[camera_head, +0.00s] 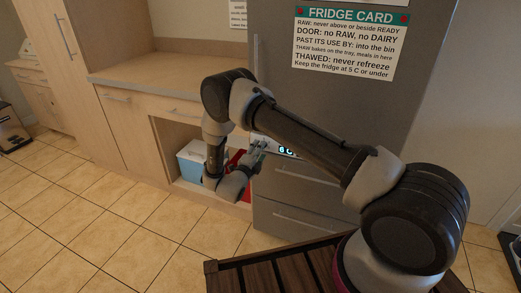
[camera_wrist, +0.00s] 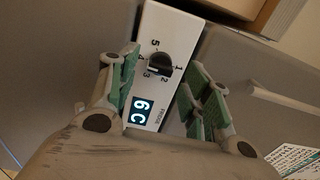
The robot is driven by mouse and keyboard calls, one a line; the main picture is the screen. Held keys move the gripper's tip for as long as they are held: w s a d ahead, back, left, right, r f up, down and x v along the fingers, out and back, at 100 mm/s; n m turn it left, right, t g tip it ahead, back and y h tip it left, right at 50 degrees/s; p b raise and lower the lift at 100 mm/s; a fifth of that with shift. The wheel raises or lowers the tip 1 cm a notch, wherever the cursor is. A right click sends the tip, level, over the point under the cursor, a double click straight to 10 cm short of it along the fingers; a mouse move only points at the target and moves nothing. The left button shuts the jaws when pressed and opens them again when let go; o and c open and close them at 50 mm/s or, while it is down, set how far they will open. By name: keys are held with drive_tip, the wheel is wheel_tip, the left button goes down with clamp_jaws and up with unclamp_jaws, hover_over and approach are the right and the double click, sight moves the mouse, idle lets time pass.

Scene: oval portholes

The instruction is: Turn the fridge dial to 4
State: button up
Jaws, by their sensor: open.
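The black fridge dial (camera_wrist: 159,63) sits on a white panel (camera_wrist: 174,25) with the numbers 1 to 5 around it. Its pointer seems to be near 3, but the mark is too small to be sure. A lit display (camera_wrist: 141,111) on the panel reads 6C. My gripper (camera_wrist: 160,68) is open, its green-padded fingers on either side of the dial in the wrist view. I cannot tell whether the pads touch it. In the head view my gripper (camera_head: 258,152) is at the panel on the grey fridge (camera_head: 330,110), and the dial is hidden.
A fridge card (camera_head: 345,42) is on the upper door. Left of the fridge, an open cabinet shelf holds a blue-and-white box (camera_head: 191,160) and something red (camera_head: 237,160). A wooden counter (camera_head: 150,72) is above it.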

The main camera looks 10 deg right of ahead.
drive_tip(key=v, duration=0.9)
drive_tip(key=shift+s, duration=0.2)
drive_tip(key=shift+a, duration=0.15)
